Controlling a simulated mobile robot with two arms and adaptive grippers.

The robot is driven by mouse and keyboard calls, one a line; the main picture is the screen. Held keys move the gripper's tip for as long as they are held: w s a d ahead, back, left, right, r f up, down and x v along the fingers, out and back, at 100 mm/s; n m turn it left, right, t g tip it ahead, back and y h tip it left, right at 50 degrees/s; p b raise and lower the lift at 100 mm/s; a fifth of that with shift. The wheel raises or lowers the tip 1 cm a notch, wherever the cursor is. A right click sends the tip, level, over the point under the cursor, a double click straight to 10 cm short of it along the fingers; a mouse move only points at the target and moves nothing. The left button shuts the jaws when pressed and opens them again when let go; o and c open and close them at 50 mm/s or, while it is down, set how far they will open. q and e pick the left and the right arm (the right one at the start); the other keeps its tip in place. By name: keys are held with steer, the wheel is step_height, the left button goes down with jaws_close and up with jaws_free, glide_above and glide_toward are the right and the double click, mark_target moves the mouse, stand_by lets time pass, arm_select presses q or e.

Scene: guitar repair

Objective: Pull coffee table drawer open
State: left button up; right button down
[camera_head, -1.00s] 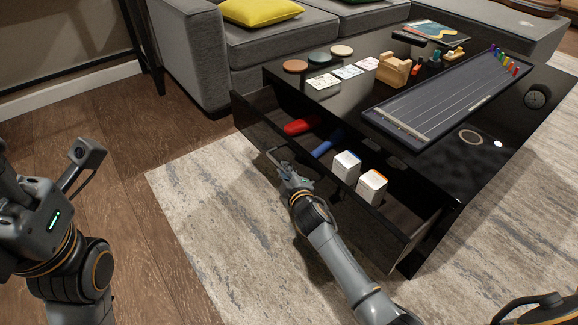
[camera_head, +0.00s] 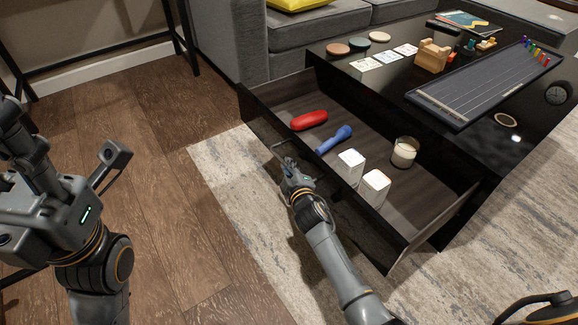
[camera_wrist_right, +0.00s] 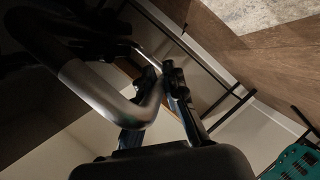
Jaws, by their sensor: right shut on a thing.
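The coffee table (camera_head: 425,98) is black and glossy. Its drawer (camera_head: 415,200) is wide open, with the inside floor showing. A red case (camera_head: 309,120), a blue microphone-like object (camera_head: 334,139), two white boxes (camera_head: 350,167) and a candle in a glass (camera_head: 404,152) are in it. My right gripper (camera_head: 280,152) is at the outside of the drawer front. In the right wrist view a curved metal handle (camera_wrist_right: 92,88) runs to the fingers, which are shut on it. My left arm stands at the left, away from the table; its fingertips are not clear.
On the tabletop are three round coasters (camera_head: 358,44), cards (camera_head: 385,57), a wooden holder (camera_head: 432,55) and a long stringed board (camera_head: 480,85). A grey sofa (camera_head: 300,42) stands behind. Rug and wooden floor (camera_head: 150,190) are clear in front of the drawer.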

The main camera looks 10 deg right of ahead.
steer(key=c, duration=1.4)
jaws_free()
steer(key=v, duration=1.2)
